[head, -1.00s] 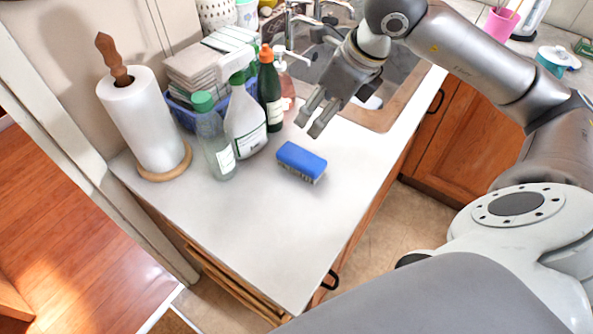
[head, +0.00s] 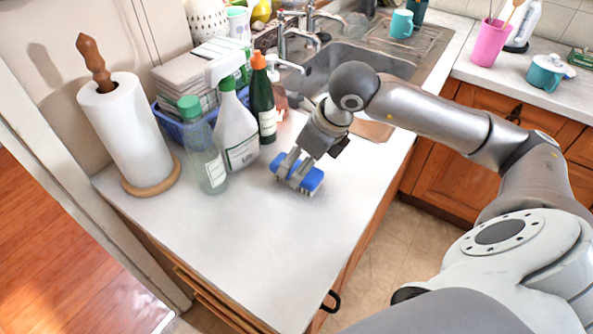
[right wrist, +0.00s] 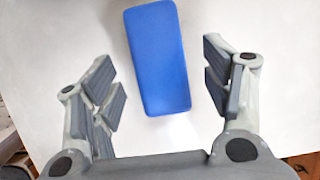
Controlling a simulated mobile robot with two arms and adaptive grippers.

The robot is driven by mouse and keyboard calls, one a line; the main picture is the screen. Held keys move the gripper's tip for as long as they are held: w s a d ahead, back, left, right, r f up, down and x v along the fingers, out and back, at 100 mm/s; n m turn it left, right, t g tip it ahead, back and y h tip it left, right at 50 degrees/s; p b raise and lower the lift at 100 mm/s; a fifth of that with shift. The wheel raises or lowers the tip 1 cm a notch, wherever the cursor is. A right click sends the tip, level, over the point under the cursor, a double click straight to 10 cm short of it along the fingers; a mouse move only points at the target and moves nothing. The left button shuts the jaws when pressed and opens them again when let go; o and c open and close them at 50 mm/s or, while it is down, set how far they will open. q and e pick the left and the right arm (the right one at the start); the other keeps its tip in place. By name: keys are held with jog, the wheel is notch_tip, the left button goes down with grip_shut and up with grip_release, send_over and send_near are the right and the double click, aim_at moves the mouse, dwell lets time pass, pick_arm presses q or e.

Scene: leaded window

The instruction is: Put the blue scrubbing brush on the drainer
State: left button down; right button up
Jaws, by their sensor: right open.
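The blue scrubbing brush (head: 314,180) lies on the white counter, blue back up and bristles down. My right gripper (head: 294,172) is over it, fingers pointing down and partly covering it in the head view. In the right wrist view the brush (right wrist: 158,58) lies between the two open fingers (right wrist: 163,82), with a gap on each side. The drainer (head: 424,38) is the ridged metal part beyond the sink basin; a teal mug (head: 402,24) stands on it. My left gripper is not in view.
A spray bottle (head: 236,135), a clear bottle (head: 204,155) and a dark green bottle (head: 262,105) stand left of the brush. A paper towel roll (head: 127,130) is farther left. The sink (head: 345,62) lies behind my right arm. The front counter is clear.

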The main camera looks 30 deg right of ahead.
aim_at(296, 166)
jog(key=x, duration=0.3)
jog(key=shift+w+f, duration=0.1)
jog(key=shift+f, duration=0.1)
jog(key=shift+f+b, duration=0.25)
jog(key=shift+b, duration=0.05)
dwell(0.5)
jog(key=c, duration=1.2)
jog(key=shift+r, duration=0.1)
jog(key=shift+c, duration=0.2)
